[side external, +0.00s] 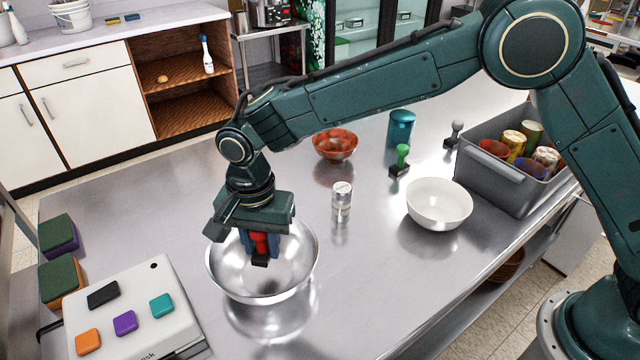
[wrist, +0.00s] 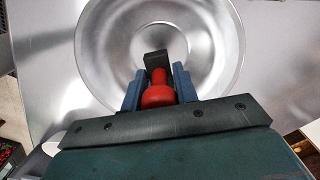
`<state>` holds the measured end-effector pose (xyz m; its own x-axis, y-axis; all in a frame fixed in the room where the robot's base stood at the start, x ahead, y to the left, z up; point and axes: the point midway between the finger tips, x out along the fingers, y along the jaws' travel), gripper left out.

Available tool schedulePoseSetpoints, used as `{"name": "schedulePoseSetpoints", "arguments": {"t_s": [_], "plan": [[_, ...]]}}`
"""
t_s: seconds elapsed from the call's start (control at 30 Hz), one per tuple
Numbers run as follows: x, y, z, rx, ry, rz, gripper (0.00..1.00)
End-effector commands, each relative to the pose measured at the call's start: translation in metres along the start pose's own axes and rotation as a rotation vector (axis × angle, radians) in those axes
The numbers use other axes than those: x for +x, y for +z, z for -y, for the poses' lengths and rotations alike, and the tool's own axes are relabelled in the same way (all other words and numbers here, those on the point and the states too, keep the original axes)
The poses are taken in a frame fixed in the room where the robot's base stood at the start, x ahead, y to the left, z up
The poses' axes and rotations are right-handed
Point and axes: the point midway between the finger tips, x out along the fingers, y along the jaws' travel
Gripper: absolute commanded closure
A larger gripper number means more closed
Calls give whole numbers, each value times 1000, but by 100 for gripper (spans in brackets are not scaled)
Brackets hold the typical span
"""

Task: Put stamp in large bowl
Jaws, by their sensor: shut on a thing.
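My gripper (side external: 262,246) is shut on a stamp with a red handle (side external: 260,241) and a dark base. It holds the stamp upright over the large metal bowl (side external: 300,272). In the wrist view the red stamp (wrist: 157,92) sits between the blue fingers of my gripper (wrist: 158,90), with the shiny bowl (wrist: 100,60) around and beneath it. The stamp's base is at or below the height of the bowl's rim in the side view; I cannot tell whether it touches the bowl's bottom.
A white box with colored pads (side external: 135,310) is at front left.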

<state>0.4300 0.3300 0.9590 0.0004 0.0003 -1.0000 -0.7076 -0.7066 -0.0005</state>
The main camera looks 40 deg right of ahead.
Motion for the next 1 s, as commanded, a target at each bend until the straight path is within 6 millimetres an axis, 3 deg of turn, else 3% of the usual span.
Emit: {"name": "schedulePoseSetpoints", "arguments": {"t_s": [0.03, 0.07, 0.17, 0.2, 0.8, 1.0], "plan": [[0, 0, 0, 0, 0, 0, 93], [0, 0, 0, 0, 0, 0, 67], [0, 0, 0, 0, 0, 0, 47], [0, 0, 0, 0, 0, 0, 45], [0, 0, 0, 0, 0, 0, 45], [-10, 0, 0, 0, 0, 0, 45]]}}
